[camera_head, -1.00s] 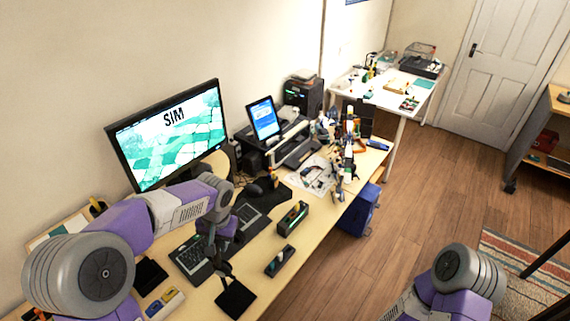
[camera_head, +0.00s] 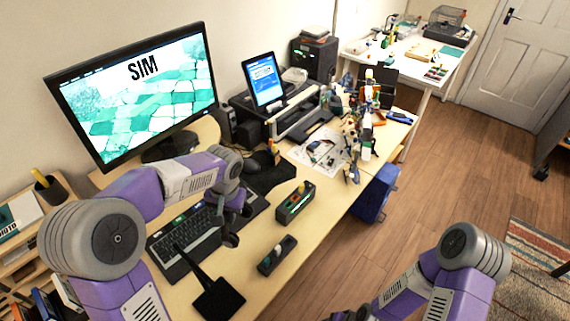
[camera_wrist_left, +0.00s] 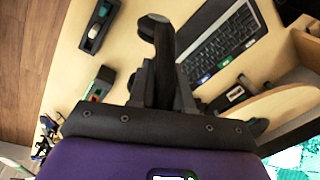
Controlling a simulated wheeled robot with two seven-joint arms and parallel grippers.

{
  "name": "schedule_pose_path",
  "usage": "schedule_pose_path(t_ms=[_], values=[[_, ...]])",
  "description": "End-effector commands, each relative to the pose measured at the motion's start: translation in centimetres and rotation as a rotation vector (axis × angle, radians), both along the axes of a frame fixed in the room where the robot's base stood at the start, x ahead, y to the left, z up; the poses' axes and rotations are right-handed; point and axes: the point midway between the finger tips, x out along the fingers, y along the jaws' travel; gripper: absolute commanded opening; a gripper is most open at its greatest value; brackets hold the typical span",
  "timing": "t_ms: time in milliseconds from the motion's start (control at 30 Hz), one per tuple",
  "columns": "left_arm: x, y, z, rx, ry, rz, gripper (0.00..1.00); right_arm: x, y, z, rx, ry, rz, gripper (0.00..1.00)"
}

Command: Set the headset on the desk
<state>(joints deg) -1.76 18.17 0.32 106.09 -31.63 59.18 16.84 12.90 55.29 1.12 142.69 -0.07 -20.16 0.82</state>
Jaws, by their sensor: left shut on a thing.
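My left gripper (camera_wrist_left: 157,88) hangs over the desk (camera_head: 258,236) by the right end of the keyboard, and is shut on a dark piece with a rounded end. I take this for the headset (camera_wrist_left: 153,28); in the head view only a small dark part (camera_head: 230,239) shows below the gripper. The arm and fingers hide the rest of it. A black stand with a square base (camera_head: 220,300) and a thin post is at the desk's near edge, apart from the gripper. My right gripper is out of view; only its arm shows at the bottom.
The monitor (camera_head: 140,95) stands behind. Tools and a tablet (camera_head: 264,79) crowd the far end. Bare desk lies between keyboard and small tray.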

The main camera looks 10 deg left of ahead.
Motion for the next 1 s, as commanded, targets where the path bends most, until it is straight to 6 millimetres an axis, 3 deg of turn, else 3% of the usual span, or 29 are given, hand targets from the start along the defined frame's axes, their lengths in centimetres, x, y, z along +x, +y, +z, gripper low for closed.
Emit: schedule_pose_path(t_ms=[33, 200, 400, 600, 867, 1000], values=[[0.0, 0.0, -1.5, 0.000, -0.002, 0.000, 0.00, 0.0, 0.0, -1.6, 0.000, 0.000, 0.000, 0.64], [0.0, 0.0, -2.9, 0.000, -0.002, 0.000, 0.00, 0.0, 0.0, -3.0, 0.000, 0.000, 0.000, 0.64], [0.0, 0.0, -3.4, 0.000, -0.001, 0.000, 0.00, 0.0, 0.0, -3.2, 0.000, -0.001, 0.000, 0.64], [0.0, 0.0, -6.8, 0.000, 0.002, 0.000, 0.00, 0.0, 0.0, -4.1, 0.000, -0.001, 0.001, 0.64], [0.0, 0.0, -9.0, 0.000, 0.000, -0.001, 0.00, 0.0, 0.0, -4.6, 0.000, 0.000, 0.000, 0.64], [0.0, 0.0, -11.4, 0.000, 0.002, 0.000, 0.00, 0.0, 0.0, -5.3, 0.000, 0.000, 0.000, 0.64]])
